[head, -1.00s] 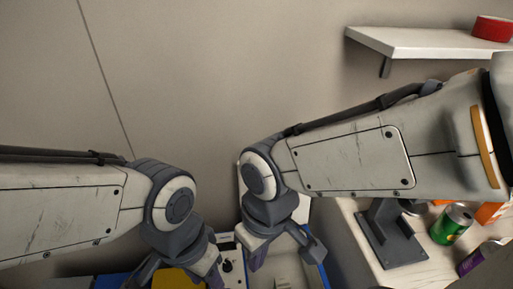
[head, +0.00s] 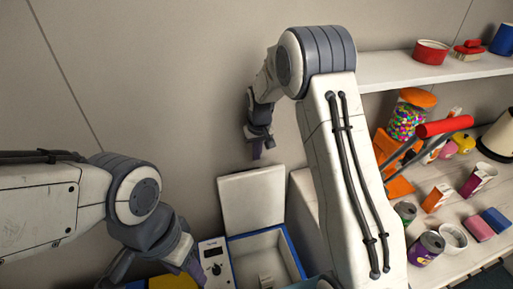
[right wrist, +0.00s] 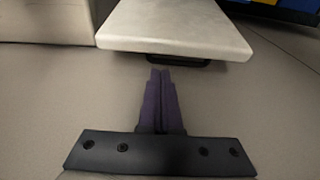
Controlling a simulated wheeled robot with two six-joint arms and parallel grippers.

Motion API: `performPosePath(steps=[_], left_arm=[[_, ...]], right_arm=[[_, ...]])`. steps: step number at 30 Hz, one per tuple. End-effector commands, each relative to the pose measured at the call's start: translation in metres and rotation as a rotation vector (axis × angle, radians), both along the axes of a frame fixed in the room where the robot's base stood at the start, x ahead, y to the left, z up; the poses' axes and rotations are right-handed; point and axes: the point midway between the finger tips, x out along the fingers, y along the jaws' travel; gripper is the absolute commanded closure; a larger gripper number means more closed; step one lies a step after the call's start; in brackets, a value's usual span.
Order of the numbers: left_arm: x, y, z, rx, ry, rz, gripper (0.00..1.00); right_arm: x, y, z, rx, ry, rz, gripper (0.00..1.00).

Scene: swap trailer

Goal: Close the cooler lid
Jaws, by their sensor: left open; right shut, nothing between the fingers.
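The cooler (head: 293,251) is a blue-and-white box at the bottom centre of the head view, open at the top with a pale interior. Its white lid (head: 252,198) stands raised at the back, near the wall. My right gripper (head: 256,152) is shut and empty, just above the lid's top edge in the head view. In the right wrist view its purple fingertips (right wrist: 160,72) point at a white slab, apparently the lid (right wrist: 175,28), with a small gap between them. My left gripper (head: 158,268) is open and low, left of the cooler, partly cut off by the frame.
A counter (head: 445,268) on the right holds cans, cartons and a candy jar (head: 405,122). The wall is close behind the lid. A yellow object (head: 173,282) lies below my left gripper.

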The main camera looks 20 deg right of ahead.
Motion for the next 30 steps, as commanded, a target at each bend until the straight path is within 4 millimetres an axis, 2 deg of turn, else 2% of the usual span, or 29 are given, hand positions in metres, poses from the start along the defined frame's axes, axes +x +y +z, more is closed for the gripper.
performPosePath(steps=[6, 12, 25, 30], left_arm=[[0.000, 0.000, 0.015, 0.000, 0.000, 0.001, 0.50], [0.000, 0.000, 0.020, 0.000, 0.000, 0.001, 0.50], [0.000, 0.000, 0.019, 0.000, 0.000, 0.001, 0.50], [0.000, 0.000, 0.012, 0.000, 0.000, 0.001, 0.50]], right_arm=[[0.005, 0.001, -0.037, 0.000, 0.005, 0.001, 1.00], [0.009, 0.001, -0.056, 0.001, 0.001, 0.002, 1.00], [0.010, 0.002, -0.060, 0.000, -0.002, 0.003, 1.00], [0.011, 0.013, -0.061, 0.000, -0.020, 0.018, 1.00]])
